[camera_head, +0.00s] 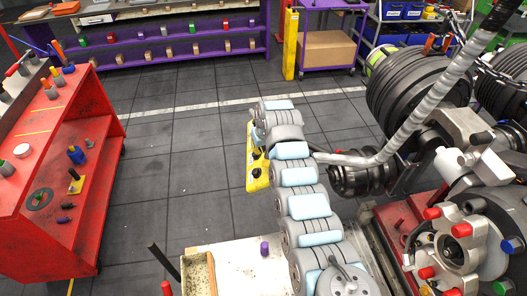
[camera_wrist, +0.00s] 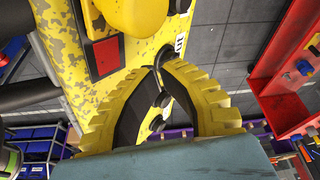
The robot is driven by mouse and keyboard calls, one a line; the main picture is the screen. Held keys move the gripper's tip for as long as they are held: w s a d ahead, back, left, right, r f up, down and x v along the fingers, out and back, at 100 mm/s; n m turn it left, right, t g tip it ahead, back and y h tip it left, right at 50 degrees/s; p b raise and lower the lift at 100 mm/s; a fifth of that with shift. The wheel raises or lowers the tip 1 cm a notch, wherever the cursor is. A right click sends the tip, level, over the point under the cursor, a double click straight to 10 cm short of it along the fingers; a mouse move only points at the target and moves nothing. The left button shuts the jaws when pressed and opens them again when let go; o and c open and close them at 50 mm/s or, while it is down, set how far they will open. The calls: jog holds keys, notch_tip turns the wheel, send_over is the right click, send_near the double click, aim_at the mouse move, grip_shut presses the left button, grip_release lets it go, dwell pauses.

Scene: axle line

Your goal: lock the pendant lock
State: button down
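The yellow pendant (camera_head: 252,180) hangs beyond my arm in the head view, with black knobs on its face. In the wrist view its worn yellow body (camera_wrist: 85,90) is close, with a red patch, a rounded yellow part at the top and black knobs seen between my fingers. My gripper (camera_wrist: 157,70) has its two ribbed yellow fingers drawn together at the tips, right over the pendant's face. A small dark curved piece shows at the tips; I cannot tell whether it is the lock or whether it is held. My arm hides the fingers in the head view.
A red workbench (camera_head: 100,150) with tools stands at the left. Large dark wheels (camera_head: 410,90) and an axle assembly fill the right. Purple shelves (camera_head: 165,45) and a yellow post (camera_head: 291,45) are at the back. The tiled floor between is clear.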

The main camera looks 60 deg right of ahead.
jog(key=shift+w+d, duration=0.1)
jog(key=shift+r, duration=0.55)
jog(key=b+v, duration=0.1)
jog(key=v, duration=0.8)
jog(key=shift+b, duration=0.35)
jog(key=shift+f, duration=0.1)
